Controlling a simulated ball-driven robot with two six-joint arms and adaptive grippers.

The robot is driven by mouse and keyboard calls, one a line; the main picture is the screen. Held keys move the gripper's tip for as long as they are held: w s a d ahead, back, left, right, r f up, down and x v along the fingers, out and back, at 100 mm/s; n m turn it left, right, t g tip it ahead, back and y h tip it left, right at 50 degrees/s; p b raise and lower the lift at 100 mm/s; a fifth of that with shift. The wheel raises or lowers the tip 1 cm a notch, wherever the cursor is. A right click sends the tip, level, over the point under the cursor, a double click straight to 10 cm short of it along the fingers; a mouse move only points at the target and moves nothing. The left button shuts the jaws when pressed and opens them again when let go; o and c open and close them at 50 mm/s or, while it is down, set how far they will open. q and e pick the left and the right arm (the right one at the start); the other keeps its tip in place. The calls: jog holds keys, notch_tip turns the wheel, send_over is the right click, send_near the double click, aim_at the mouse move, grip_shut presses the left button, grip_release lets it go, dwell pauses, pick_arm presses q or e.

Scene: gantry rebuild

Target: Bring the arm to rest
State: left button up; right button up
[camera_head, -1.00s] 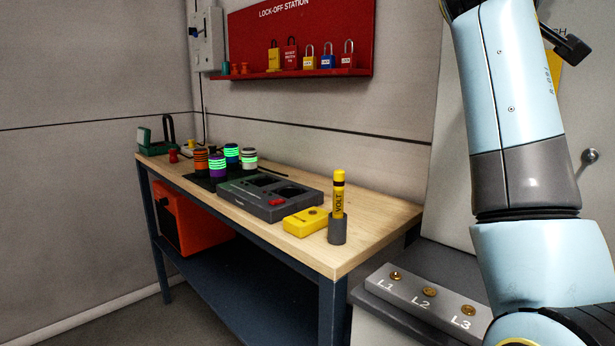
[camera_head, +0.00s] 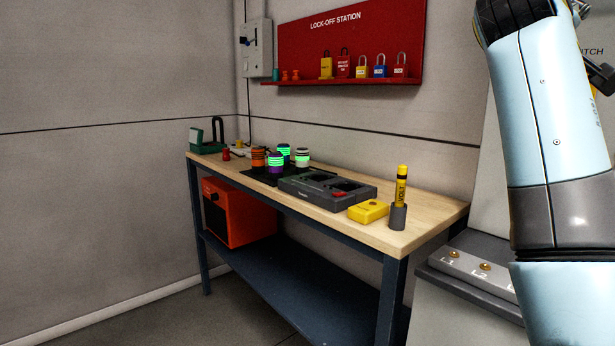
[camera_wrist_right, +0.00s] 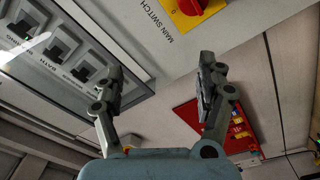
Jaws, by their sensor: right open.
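My right arm (camera_head: 535,130) fills the right side of the head view, raised and bent, in front of a grey cabinet. Its gripper shows in the right wrist view (camera_wrist_right: 160,90), with its two fingers wide apart and nothing between them. In that view a red and yellow main switch (camera_wrist_right: 192,8) on a pale panel lies beyond the fingers at the top. The red lock-off board (camera_wrist_right: 225,128) shows behind the right finger. A row of dark switches (camera_wrist_right: 60,50) lies to the left of the left finger. My left gripper is in neither view.
A wooden workbench (camera_head: 430,222) carries a dark charger tray (camera_head: 325,190), a yellow box (camera_head: 368,211), a yellow volt tester (camera_head: 402,185) in a holder and several striped cylinders. A grey block labelled L1, L2 (camera_head: 470,266) stands close to my arm. The floor at left is clear.

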jog(key=s+a+f+g+y, duration=0.15)
jog(key=s+f, duration=0.25)
jog(key=f, duration=0.7)
jog(key=s+f+g+y, duration=0.1)
jog(key=s+f+y, duration=0.3)
jog(key=f, duration=0.6)
jog(key=s+f+g+y, duration=0.15)
jog(key=s+f, duration=0.35)
jog(key=f, duration=0.6)
jog(key=s+a+f+g+y, duration=0.3)
jog(key=s+f, duration=0.3)
jog(key=s, duration=0.5)
jog(key=s+a+f+g+y, duration=0.2)
jog(key=s+a+f+y, duration=0.3)
jog(key=s, duration=0.6)
jog(key=s+d+f+g+h, duration=0.1)
jog(key=d+f, duration=0.1)
jog(key=f, duration=1.2)
jog(key=s+d+f+h, duration=0.1)
jog(key=s+d+f, duration=0.1)
jog(key=f, duration=1.2)
jog(key=s+f+g, duration=0.1)
jog(key=s+f, duration=1.4)
jog(key=s, duration=0.2)
jog(key=shift+s+d+m+g, duration=0.2)
jog(key=shift+d+m+g, duration=0.1)
jog(key=shift+m, duration=0.1)
